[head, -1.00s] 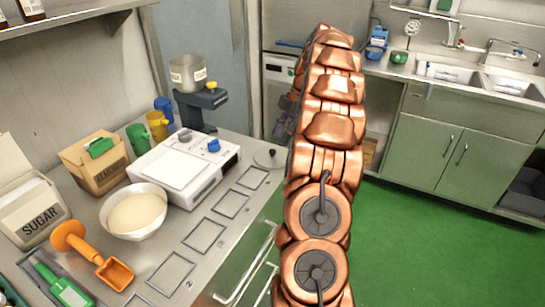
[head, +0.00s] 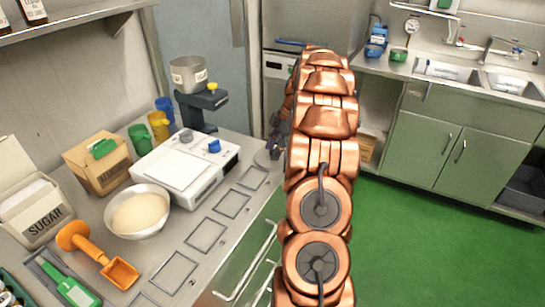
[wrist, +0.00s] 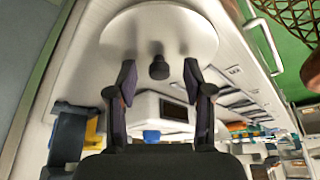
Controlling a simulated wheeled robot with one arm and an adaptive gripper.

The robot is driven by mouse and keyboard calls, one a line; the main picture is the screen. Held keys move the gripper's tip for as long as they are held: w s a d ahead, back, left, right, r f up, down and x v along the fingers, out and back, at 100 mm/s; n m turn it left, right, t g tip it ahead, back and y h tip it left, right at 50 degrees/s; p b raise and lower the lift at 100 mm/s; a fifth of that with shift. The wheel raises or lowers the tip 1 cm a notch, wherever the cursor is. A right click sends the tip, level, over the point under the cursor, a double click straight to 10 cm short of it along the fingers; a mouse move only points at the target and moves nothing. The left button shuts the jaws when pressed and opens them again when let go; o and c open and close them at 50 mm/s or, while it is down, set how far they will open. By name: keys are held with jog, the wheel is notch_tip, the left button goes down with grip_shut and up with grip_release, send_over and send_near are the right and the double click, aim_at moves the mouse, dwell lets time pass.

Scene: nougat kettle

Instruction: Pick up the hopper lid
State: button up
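The hopper lid (head: 264,160) is a round, pale metal disc lying on the counter's far right corner, partly hidden by my arm in the head view. In the wrist view, the lid (wrist: 158,28) fills the top, with its dark knob (wrist: 159,68) near its lower edge. My gripper (wrist: 159,82) is open, with one dark finger on each side of the knob and visible gaps between. In the head view, my gripper (head: 279,142) is small and partly hidden at the lid.
The steel hopper (head: 188,74) sits on a dark stand behind the lid, left of it. A white scale (head: 180,170), coloured jugs (head: 158,124) and a bowl (head: 138,212) stand further left. Outlined squares mark the counter's front strip. Green floor is open at right.

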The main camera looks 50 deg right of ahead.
grip_shut()
jog(key=shift+r, duration=0.1)
dwell(0.4)
